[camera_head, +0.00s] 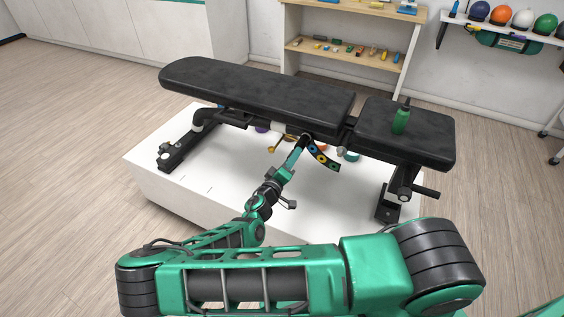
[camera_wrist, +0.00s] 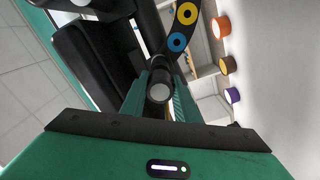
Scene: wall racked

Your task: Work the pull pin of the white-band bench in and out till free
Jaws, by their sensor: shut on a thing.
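The bench has a long black back pad (camera_head: 260,95) and a shorter black seat pad (camera_head: 410,135) on a dark frame. A white band (camera_head: 278,127) shows on the frame under the back pad. My gripper (camera_head: 304,143) reaches under the pads near the gap between them. In the wrist view my gripper (camera_wrist: 160,98) is shut on the pull pin, whose round pale-ended knob (camera_wrist: 160,92) sits between the green fingers. The pin's shaft and its hole are hidden.
A dark strip with coloured rings (camera_head: 322,157) hangs just right of my gripper. A green bottle (camera_head: 401,121) stands on the seat pad. The bench stands on a white platform (camera_head: 225,195) with several small coloured things beneath it. Shelves (camera_head: 345,55) stand behind.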

